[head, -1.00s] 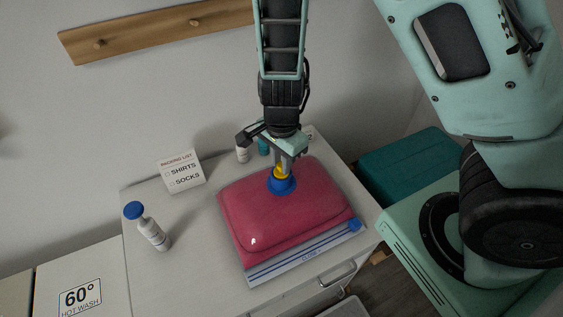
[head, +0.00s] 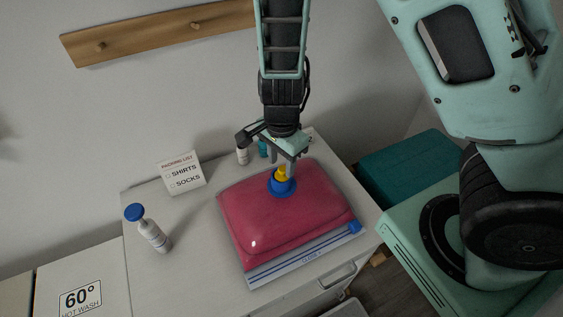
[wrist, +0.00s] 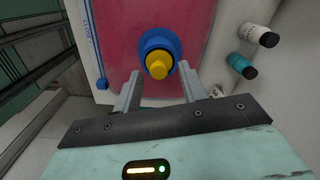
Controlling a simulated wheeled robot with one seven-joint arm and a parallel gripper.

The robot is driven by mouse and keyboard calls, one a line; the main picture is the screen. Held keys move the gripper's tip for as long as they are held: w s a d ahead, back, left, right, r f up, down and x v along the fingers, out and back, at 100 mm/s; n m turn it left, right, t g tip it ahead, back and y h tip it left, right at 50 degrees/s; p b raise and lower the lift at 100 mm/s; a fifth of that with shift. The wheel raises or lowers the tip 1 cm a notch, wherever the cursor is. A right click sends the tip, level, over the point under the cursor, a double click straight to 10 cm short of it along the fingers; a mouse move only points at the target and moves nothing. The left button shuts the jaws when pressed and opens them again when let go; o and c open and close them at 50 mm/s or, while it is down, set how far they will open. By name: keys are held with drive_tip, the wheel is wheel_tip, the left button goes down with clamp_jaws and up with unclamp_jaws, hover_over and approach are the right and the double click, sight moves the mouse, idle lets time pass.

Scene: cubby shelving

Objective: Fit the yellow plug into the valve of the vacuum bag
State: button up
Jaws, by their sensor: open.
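The yellow plug (head: 281,174) sits in the blue valve (head: 283,187) on top of the red vacuum bag (head: 262,220). In the wrist view the plug (wrist: 158,66) stands at the middle of the blue valve ring (wrist: 151,42); how deep it is seated I cannot tell. My gripper (head: 290,168) is just above and behind the plug in the head view. In the wrist view my gripper (wrist: 159,82) has its two fingers spread, one to each side below the plug, with nothing held between them.
The bag lies on a white cabinet top (head: 190,235). A white bottle with a blue cap (head: 150,233) and a packing list card (head: 182,173) stand to the left. Small bottles (head: 242,155) stand behind the bag. A teal box (head: 408,170) is at right.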

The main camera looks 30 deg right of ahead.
sight(281, 169)
wheel_tip(281, 169, up, 10)
drive_tip(key=r+p, duration=0.1)
drive_tip(key=p, duration=0.1)
drive_tip(key=s+a+r+n, duration=0.3)
drive_tip(key=s+n, duration=0.5)
drive_tip(key=n, duration=0.3)
drive_tip(key=s+a+r+n, duration=0.3)
drive_tip(key=s+r+n, duration=0.2)
drive_tip(key=s+n, duration=0.4)
drive_tip(key=shift+a+r+n+y, duration=0.2)
drive_tip(key=shift+r+n+y, duration=0.1)
drive_tip(key=shift+n, duration=0.8)
